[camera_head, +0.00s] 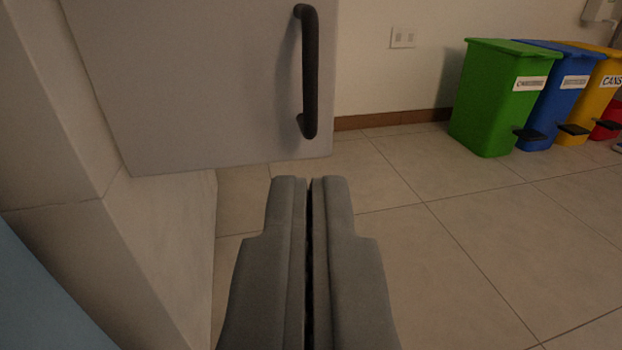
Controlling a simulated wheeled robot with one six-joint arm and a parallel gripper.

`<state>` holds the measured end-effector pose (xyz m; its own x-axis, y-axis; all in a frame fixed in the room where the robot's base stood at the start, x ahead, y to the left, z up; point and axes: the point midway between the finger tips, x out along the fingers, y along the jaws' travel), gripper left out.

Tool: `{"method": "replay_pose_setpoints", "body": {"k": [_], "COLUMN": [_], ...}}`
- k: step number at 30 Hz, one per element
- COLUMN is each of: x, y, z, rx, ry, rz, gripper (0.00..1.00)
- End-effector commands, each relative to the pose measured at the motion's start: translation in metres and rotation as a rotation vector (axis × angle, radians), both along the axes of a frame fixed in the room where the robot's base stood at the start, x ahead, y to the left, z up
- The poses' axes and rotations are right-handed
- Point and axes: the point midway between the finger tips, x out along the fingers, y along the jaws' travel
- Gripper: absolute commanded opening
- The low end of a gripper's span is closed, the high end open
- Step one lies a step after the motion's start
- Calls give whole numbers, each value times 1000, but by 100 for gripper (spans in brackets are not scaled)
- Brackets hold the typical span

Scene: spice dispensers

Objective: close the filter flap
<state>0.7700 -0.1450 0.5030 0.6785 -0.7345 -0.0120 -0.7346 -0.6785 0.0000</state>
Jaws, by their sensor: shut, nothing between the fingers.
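A pale grey flap or door panel (200,80) with a dark vertical bar handle (310,75) fills the upper left; I cannot tell for sure that it is the filter flap. My gripper (309,182) points forward at the lower middle, its two grey fingers together with nothing between them. Its tips appear just below the panel's lower edge, under the handle. I cannot tell whether they touch the panel. The panel's upper part is out of view.
A pale cabinet wall (150,260) stands close on the left. Green (500,95), blue (555,90) and yellow (590,95) bins stand at the back right by the wall. A wall socket (403,37) is above. The tiled floor (450,240) on the right is clear.

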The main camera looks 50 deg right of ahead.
Motion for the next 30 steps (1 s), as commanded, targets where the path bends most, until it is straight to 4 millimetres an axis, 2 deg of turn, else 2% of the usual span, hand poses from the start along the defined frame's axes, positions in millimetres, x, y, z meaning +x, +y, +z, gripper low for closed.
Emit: {"method": "replay_pose_setpoints", "body": {"k": [18, 24, 30], "x": [69, 82, 85], "y": [-77, -90, -94], "z": [-1, -1, -2], "rx": [1, 1, 1], "ry": [-1, 0, 1], "rz": [-2, 0, 0], "gripper": [0, 0, 0]}}
